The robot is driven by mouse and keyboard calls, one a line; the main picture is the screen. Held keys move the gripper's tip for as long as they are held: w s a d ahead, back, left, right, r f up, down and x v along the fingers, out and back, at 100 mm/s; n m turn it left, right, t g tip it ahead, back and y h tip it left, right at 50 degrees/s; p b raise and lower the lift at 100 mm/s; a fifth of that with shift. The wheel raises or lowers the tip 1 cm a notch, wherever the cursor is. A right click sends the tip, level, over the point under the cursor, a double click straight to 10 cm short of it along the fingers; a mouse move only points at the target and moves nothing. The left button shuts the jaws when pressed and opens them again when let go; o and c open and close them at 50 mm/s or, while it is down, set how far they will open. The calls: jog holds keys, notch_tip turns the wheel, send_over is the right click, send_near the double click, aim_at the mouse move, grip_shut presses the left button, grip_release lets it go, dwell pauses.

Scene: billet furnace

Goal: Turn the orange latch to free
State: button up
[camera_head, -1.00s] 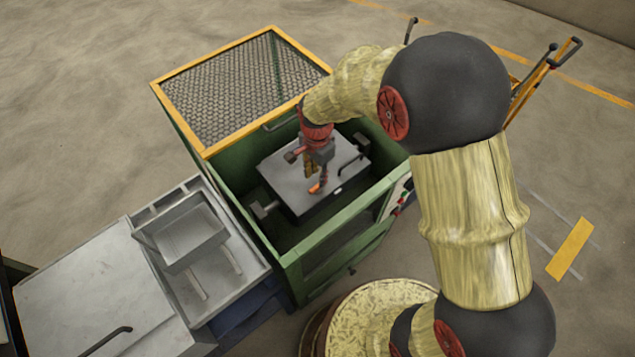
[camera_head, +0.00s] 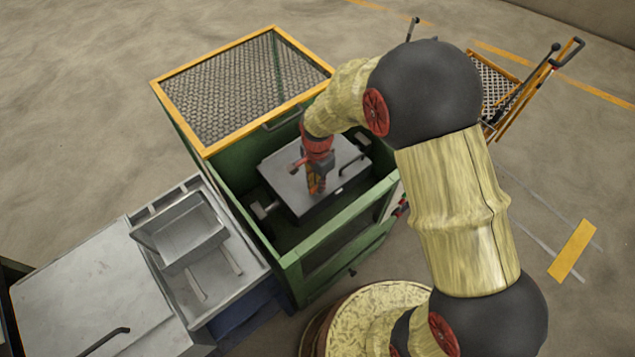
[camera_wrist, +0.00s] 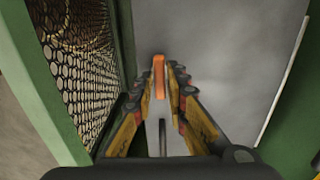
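The orange latch (camera_wrist: 158,78) shows in the wrist view as a narrow upright bar between my fingertips, above a grey plate (camera_wrist: 215,50). My gripper (camera_wrist: 160,82) has one finger on each side of the latch, very close to it. I cannot tell whether the fingers touch or press it. In the head view my gripper (camera_head: 315,190) points down over the grey plate (camera_head: 290,180) inside the green furnace box (camera_head: 310,262). There my fingers mostly hide the latch.
An orange-framed mesh cover (camera_head: 240,90) adjoins the opening at the back left, and its mesh is close at left in the wrist view (camera_wrist: 75,60). Green walls surround the plate. A grey bench with a tray (camera_head: 180,235) stands to the left. A yellow-framed cart (camera_head: 500,85) is at upper right.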

grip_shut()
jog(key=shift+n, duration=0.4)
jog(key=n+p, duration=0.1)
jog(key=n, duration=0.2)
jog(key=shift+r+n+p, duration=0.1)
jog(key=shift+n+p, duration=0.3)
jog(key=n+p, duration=0.1)
jog(key=n, duration=0.3)
jog(key=n+p, duration=0.1)
jog(key=n, duration=0.8)
jog(key=shift+p, duration=0.4)
jog(key=shift+n, duration=0.3)
jog(key=shift+o, duration=2.2)
grip_release()
